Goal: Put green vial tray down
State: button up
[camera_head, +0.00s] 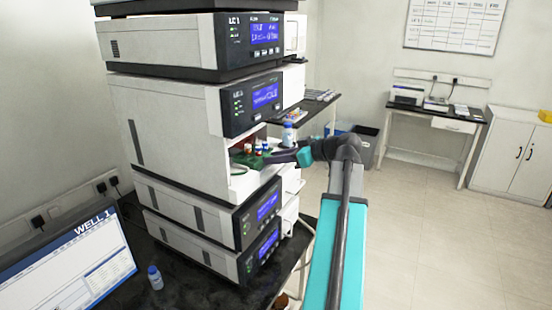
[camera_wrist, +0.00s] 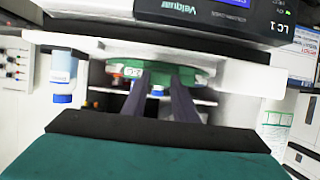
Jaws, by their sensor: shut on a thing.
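The green vial tray (camera_head: 247,160) is in the open bay of the instrument stack in the head view, with several small vials (camera_head: 259,149) with white and reddish tops on it. My gripper (camera_head: 270,158) reaches into the bay from the right and is shut on the tray's near side. In the wrist view, the two dark fingers of my gripper (camera_wrist: 160,76) meet the green tray (camera_wrist: 117,69). Whether the tray's underside touches the bay floor is hidden.
The instrument stack (camera_head: 165,122) has white walls close around the bay. A blue-capped bottle (camera_head: 288,135) stands just right of the bay, close to my arm; it also shows in the wrist view (camera_wrist: 64,75). Another small bottle (camera_head: 155,277) stands on the black bench beside a monitor (camera_head: 70,262).

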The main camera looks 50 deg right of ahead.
jog(key=o, duration=1.1)
jog(key=shift+s, duration=0.1)
jog(key=shift+b+v, duration=1.6)
jog(key=shift+v, duration=4.35)
